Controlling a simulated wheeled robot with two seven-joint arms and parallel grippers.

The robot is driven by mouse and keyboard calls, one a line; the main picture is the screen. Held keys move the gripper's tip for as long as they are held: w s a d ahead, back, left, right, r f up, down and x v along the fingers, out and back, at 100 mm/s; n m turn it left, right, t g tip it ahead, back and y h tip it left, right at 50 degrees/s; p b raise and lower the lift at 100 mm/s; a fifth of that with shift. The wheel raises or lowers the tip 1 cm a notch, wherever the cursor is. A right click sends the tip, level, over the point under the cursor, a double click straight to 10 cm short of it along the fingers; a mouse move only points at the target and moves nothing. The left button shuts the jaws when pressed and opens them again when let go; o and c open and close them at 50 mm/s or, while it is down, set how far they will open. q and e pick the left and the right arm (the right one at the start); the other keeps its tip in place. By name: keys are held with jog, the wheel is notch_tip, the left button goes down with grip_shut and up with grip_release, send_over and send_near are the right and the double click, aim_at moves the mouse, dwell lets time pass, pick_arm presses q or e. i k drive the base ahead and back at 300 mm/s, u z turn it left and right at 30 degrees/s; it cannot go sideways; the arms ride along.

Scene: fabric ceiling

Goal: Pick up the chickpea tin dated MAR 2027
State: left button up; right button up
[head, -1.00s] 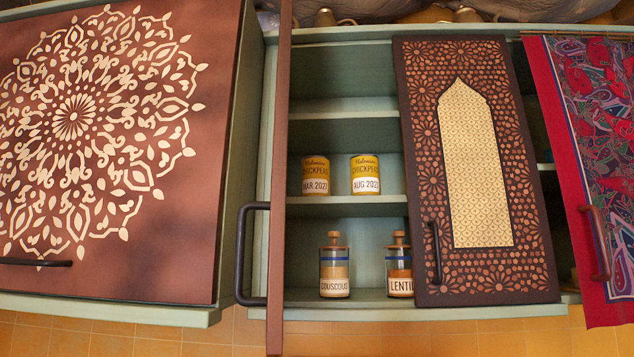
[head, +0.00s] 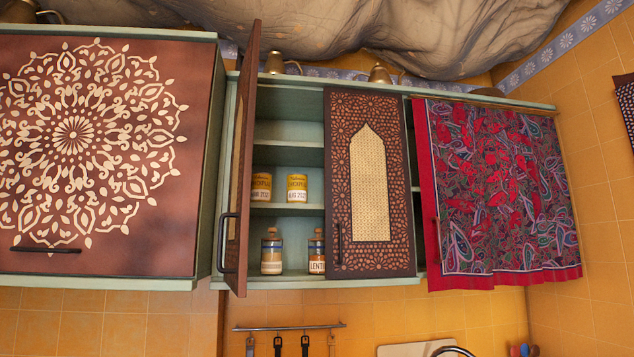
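Two yellow chickpea tins stand side by side on the middle shelf of the open cabinet in the head view. The left one, the MAR 2027 tin (head: 262,187), has its left edge partly covered by the open door; its date print is small here. The right one is the AUG 2027 tin (head: 297,188), a short gap away. Neither of my grippers shows in the view.
The open cabinet door (head: 244,150) stands out nearly edge-on left of the tins, with a black handle (head: 229,243). A couscous jar (head: 271,252) and lentil jar (head: 317,253) stand below. A carved door (head: 370,185) closes the right side. A rail (head: 290,328) hangs beneath.

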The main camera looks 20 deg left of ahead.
aim_at(260, 184)
jog(key=u, duration=0.1)
jog(key=k, duration=0.2)
jog(key=z, duration=1.2)
jog(key=i, duration=1.75)
jog(key=u, duration=0.4)
